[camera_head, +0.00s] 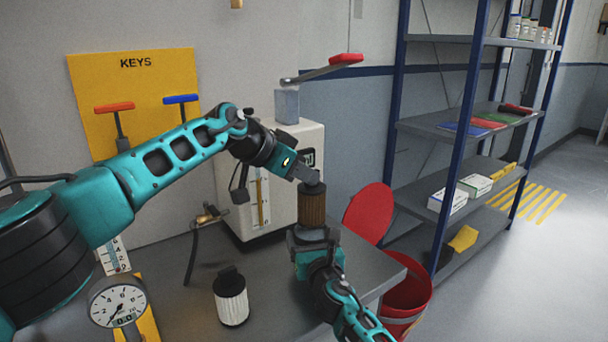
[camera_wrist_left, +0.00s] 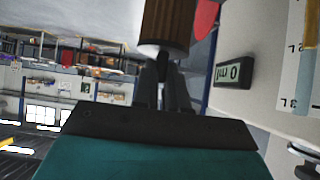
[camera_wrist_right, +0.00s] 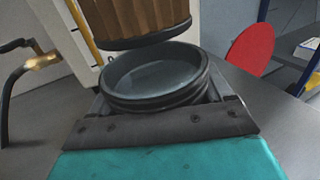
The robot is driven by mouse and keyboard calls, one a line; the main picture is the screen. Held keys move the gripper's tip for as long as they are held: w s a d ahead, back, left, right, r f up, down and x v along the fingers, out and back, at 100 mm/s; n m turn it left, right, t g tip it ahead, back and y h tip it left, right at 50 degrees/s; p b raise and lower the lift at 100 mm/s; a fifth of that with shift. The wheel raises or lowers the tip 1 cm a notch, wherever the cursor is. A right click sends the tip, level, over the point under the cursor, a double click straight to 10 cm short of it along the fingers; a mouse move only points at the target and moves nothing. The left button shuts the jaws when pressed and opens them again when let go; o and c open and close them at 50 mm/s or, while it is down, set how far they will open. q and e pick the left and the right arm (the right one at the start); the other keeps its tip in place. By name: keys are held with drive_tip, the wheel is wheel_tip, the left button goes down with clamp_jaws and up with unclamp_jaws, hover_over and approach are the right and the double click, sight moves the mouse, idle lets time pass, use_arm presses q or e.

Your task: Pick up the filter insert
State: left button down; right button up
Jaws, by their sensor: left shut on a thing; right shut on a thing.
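A brown pleated filter insert (camera_head: 312,207) with dark end caps hangs upright from my left gripper (camera_head: 308,180), which is shut on its top end. The insert also shows in the left wrist view (camera_wrist_left: 166,22) and the right wrist view (camera_wrist_right: 135,16). My right gripper (camera_head: 314,240) is shut on a round grey threaded bowl (camera_wrist_right: 155,95), open side up. The bowl's inside looks empty. The insert's lower cap is just above the bowl's far side. A second insert, white and pleated with a black top (camera_head: 231,297), stands on the grey bench.
A white machine (camera_head: 290,160) with a gauge and display stands behind the grippers. A red bin (camera_head: 408,300) with its round lid (camera_head: 369,212) raised is right of the bench (camera_head: 190,262). A pressure gauge (camera_head: 117,303) and brass-fitted hose (camera_head: 207,216) are at left.

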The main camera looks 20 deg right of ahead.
use_arm(q)
drive_tip(key=shift+r+p, duration=0.55)
drive_tip(key=shift+r, duration=0.3)
use_arm(e)
drive_tip(key=shift+r, duration=0.9)
drive_tip(key=o, duration=1)
drive_tip(key=shift+s, duration=0.15)
drive_tip(key=s, duration=1.1)
drive_tip(key=shift+s+a, duration=0.25)
drive_tip(key=shift+s, duration=0.15)
